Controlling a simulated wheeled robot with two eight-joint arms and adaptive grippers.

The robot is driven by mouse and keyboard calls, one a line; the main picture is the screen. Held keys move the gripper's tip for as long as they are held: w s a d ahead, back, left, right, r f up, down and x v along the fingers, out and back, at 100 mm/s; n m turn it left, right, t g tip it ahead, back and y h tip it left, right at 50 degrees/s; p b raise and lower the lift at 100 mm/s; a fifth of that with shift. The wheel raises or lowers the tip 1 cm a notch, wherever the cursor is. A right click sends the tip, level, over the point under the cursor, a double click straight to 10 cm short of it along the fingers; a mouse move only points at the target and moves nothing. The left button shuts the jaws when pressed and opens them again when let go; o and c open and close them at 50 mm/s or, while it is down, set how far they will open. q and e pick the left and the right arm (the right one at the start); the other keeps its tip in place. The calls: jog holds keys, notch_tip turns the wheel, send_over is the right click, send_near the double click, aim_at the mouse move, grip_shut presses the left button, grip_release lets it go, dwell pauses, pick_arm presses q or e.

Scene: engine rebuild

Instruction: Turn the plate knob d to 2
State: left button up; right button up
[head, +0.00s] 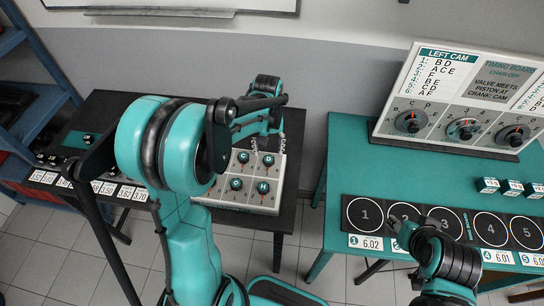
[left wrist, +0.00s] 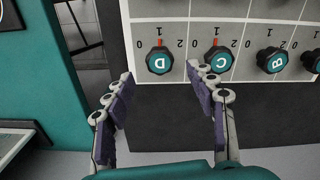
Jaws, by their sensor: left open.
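The plate (head: 220,206) is a pale panel of dark teal-capped, lettered knobs on the dark left table. In the left wrist view its letters appear upside down. Plate knob d (left wrist: 159,61) is at the left there, with its red mark at the top by the 1. In the head view knob D (head: 268,160) shows below my left gripper (head: 269,144). In the left wrist view that gripper (left wrist: 160,74) is open, its fingertips on either side of knob d, apart from it. My right gripper (head: 398,232) is over the right table; its jaws are unclear.
Knob C (left wrist: 218,59) is close to the right finger, with knob B (left wrist: 271,60) beyond. A timing board (head: 455,95) stands on the teal table (head: 350,150), behind a black strip (head: 384,212) with numbered circles. My left arm hides part of the left table.

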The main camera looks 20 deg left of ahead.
aim_at(269, 159)
pick_arm(q)
notch_tip(269, 159, down, 5)
jog(key=shift+b, duration=0.5)
jog(key=c, duration=1.2)
